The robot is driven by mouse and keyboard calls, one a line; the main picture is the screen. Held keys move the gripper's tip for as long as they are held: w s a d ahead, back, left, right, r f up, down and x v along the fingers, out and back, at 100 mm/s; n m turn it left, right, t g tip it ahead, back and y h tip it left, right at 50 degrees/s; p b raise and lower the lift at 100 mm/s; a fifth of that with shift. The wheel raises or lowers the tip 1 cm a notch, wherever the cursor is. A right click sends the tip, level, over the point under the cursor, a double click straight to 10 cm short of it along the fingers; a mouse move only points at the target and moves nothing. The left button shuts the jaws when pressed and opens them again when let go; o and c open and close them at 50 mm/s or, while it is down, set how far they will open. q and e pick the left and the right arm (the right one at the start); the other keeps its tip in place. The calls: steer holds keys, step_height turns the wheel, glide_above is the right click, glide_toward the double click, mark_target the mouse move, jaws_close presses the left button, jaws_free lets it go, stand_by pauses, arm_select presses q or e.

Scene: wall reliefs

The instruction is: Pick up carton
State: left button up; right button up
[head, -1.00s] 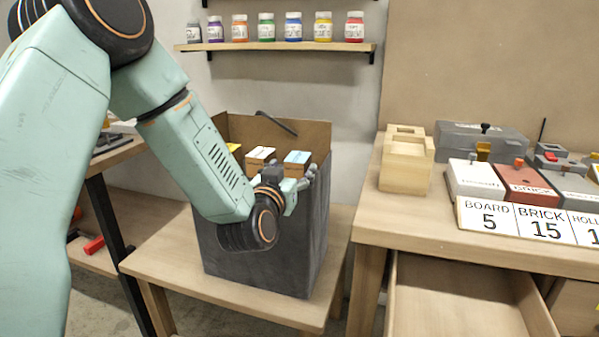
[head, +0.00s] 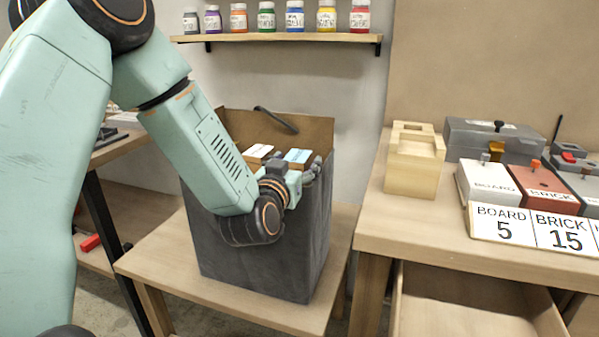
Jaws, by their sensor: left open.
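Cartons stand inside a dark grey open-topped box. One carton (head: 258,151) has a white and brown top, and another carton (head: 298,156) has a light blue top with a brown side. My left gripper (head: 314,168) is open at the box's right rim, beside the blue-topped carton. Its fingers are small in the view, and I cannot tell whether they touch the carton. My left forearm hides much of the box's left part and its contents. My right gripper is not in view.
The dark box (head: 300,250) stands on a low wooden table (head: 190,285). A shelf (head: 280,38) with paint jars is above it. At right, a workbench (head: 395,215) holds a wooden block (head: 415,160), labelled blocks and a sign. An open drawer (head: 470,310) juts out below.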

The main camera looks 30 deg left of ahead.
arm_select(q)
steer(key=shift+s+r, duration=0.1)
steer(key=shift+s, duration=0.2)
steer(key=shift+c, duration=1.1)
steer(key=shift+w, duration=0.15)
steer(key=c, duration=1.2)
